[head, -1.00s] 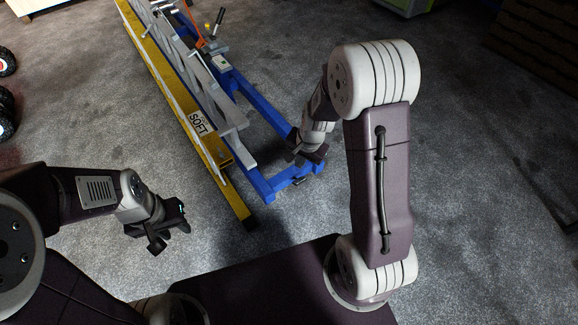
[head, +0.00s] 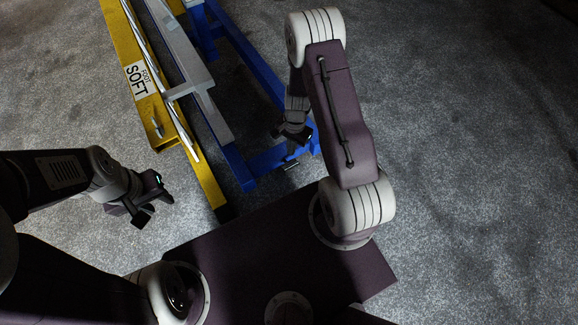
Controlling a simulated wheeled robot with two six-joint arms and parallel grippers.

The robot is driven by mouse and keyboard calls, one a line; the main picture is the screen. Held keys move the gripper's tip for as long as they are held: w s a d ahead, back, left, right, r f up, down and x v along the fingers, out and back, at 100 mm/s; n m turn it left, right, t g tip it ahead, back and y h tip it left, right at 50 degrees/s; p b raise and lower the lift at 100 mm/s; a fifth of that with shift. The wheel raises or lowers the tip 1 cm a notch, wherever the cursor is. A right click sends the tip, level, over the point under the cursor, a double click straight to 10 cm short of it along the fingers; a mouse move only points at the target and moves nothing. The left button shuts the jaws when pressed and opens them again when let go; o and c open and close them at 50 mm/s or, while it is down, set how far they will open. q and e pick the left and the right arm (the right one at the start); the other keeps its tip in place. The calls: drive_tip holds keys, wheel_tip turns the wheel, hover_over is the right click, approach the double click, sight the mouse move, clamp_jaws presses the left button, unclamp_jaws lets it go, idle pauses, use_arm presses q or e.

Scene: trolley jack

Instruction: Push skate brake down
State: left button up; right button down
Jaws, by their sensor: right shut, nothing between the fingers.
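The blue trolley frame (head: 232,165) runs from the top of the head view down to a near cross bar. A small dark metal piece (head: 290,166) sticks out at the near edge of that bar, close to its right end; it may be the skate brake, but it is too small to be sure. My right gripper (head: 300,139) is shut and empty, just above the right end of the bar; I cannot tell whether it touches. My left gripper (head: 156,208) is open and empty above the floor, left of the yellow beam.
A yellow beam (head: 118,32) marked SOFT and a grey metal rail (head: 178,50) lie along the left of the blue frame. My dark base is close to the near end of the frame. The grey carpet (head: 470,130) at the right is clear.

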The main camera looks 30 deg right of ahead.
sight(290, 164)
drive_tip(key=shift+f, duration=0.15)
drive_tip(key=f+b, duration=0.4)
drive_tip(key=b, duration=0.1)
drive_tip(key=f+b, duration=0.2)
drive_tip(key=shift+s+a+f, duration=0.15)
drive_tip(key=shift+a+f, duration=0.1)
drive_tip(key=shift+f, duration=0.25)
